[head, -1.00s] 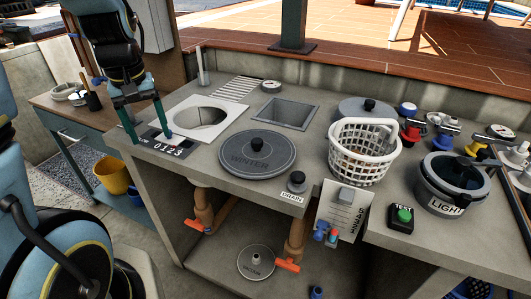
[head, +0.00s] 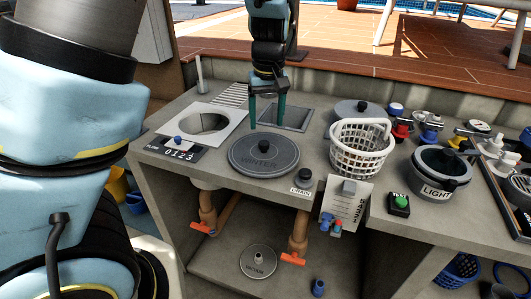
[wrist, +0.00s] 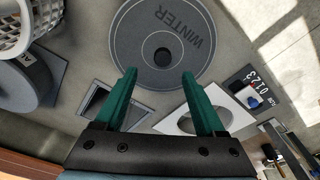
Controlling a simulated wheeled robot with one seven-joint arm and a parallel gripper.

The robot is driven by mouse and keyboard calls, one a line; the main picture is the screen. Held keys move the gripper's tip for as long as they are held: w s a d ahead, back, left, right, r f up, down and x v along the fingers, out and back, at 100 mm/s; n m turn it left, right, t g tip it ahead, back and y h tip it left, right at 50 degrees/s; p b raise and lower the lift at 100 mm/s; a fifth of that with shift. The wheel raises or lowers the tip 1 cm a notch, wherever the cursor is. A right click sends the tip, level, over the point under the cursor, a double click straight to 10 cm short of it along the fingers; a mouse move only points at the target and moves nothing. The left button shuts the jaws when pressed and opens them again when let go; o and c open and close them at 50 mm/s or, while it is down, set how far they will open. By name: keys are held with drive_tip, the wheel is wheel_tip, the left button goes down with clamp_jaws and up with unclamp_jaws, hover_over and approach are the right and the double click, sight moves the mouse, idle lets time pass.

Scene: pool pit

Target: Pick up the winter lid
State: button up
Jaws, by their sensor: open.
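The winter lid (head: 250,163) is a round dark grey disc marked WINTER, lying flat on the counter. Its black knob (head: 264,144) stands at its middle. In the wrist view the lid (wrist: 140,62) is at the top centre, with the knob (wrist: 162,54) ahead of the fingertips. My gripper (head: 267,122) is open and empty, its green fingers pointing down above the counter at the lid's far side. In the wrist view my gripper (wrist: 159,76) has its two fingertips well apart, with the knob lying between their lines. I cannot tell the exact height above the lid.
A white basket (head: 361,155) stands right of the lid. A square recess (head: 290,117) lies behind it, and a white plate with a round hole (head: 190,122) is to its left. A drain knob (head: 304,178) is at the front edge. A flow counter (head: 177,150) sits at the front left.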

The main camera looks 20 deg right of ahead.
sight(264, 142)
drive_tip(key=shift+w+a+f+p, duration=0.15)
drive_tip(key=shift+f+p, duration=0.1)
drive_tip(key=shift+f, duration=0.9)
drive_tip(key=shift+w+d+f+p, duration=0.1)
drive_tip(key=shift+f+p, duration=0.15)
drive_tip(key=shift+f, duration=0.9)
drive_tip(key=shift+w+a+f+p, duration=0.15)
drive_tip(key=shift+f+p, duration=0.1)
drive_tip(key=shift+f, duration=0.9)
drive_tip(key=shift+c, duration=0.4)
clamp_jaws()
